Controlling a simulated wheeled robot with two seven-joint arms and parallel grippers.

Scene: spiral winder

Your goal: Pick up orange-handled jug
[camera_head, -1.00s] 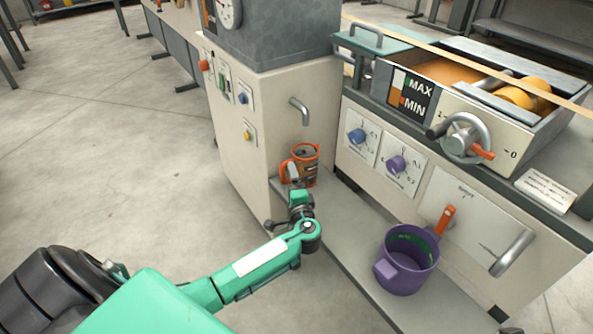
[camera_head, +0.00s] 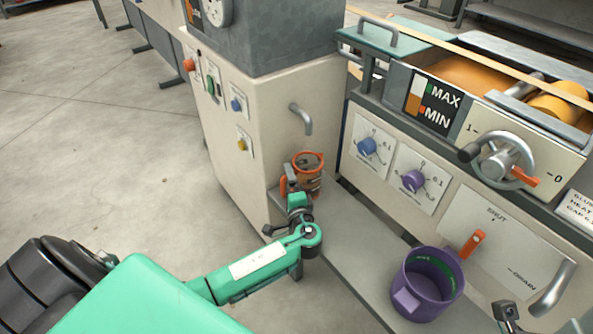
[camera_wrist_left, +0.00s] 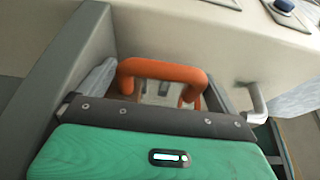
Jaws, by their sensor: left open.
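The orange-handled jug (camera_head: 311,180) stands at the far left end of the low shelf, under the spout of the cream cabinet. It has an orange rim and a measuring-cup shape. My left gripper (camera_head: 288,186) is open at the jug's handle side and partly hides the handle. In the left wrist view the orange handle (camera_wrist_left: 162,67) lies just ahead of the gripper, between the two sides of the jaw. I cannot tell whether a finger touches it. A grey part at the lower right edge appears to be my right gripper (camera_head: 507,314); its jaws are unclear.
A purple jug (camera_head: 427,284) stands on the grey shelf (camera_head: 345,240) to the right, below an orange drain lever (camera_head: 472,243). The cabinet spout (camera_head: 302,118) hangs above the orange-handled jug. The floor at left is clear.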

